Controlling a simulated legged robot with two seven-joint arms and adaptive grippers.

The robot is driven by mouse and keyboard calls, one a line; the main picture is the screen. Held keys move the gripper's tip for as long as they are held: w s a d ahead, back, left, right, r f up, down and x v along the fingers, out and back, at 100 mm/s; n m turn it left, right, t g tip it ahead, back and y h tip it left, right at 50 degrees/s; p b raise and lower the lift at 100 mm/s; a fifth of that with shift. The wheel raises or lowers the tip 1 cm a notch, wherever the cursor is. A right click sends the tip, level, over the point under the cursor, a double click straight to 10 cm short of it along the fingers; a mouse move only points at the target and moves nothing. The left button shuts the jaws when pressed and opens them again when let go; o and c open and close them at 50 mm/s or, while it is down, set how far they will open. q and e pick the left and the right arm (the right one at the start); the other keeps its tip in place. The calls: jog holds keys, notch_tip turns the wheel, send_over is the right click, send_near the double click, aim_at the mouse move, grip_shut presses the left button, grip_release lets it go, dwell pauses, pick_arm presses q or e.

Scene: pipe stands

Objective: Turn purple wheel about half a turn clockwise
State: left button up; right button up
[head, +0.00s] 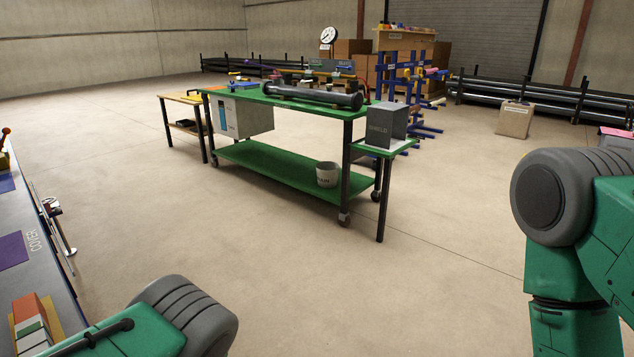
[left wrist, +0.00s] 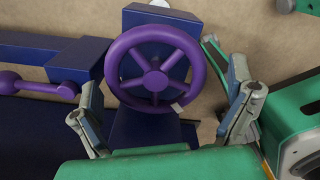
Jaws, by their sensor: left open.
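In the left wrist view the purple wheel (left wrist: 151,45) is a round spoked handwheel, facing the camera in front of a dark blue block. A small pale mark sits on its lower right rim. My left gripper (left wrist: 163,84) is open, with one finger to the left of the wheel and the other to the right. The wheel shows between them, and I see no clear contact with the rim. The wheel does not show in the head view. My right gripper is out of both views.
A dark blue bar with a purple ball-ended lever (left wrist: 40,86) lies left of the wheel. In the head view a bench (head: 52,262) runs along the left edge. A green table (head: 283,172) stands ahead, with clear floor between.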

pick_arm(q)
jog(key=shift+w+f+n+b, duration=0.15)
jog(key=shift+n+b, duration=0.45)
jog(key=shift+n, duration=0.6)
jog(key=shift+n+b, duration=0.3)
jog(key=shift+n, duration=0.6)
jog(key=shift+r, duration=0.2)
jog(key=shift+a, duration=0.15)
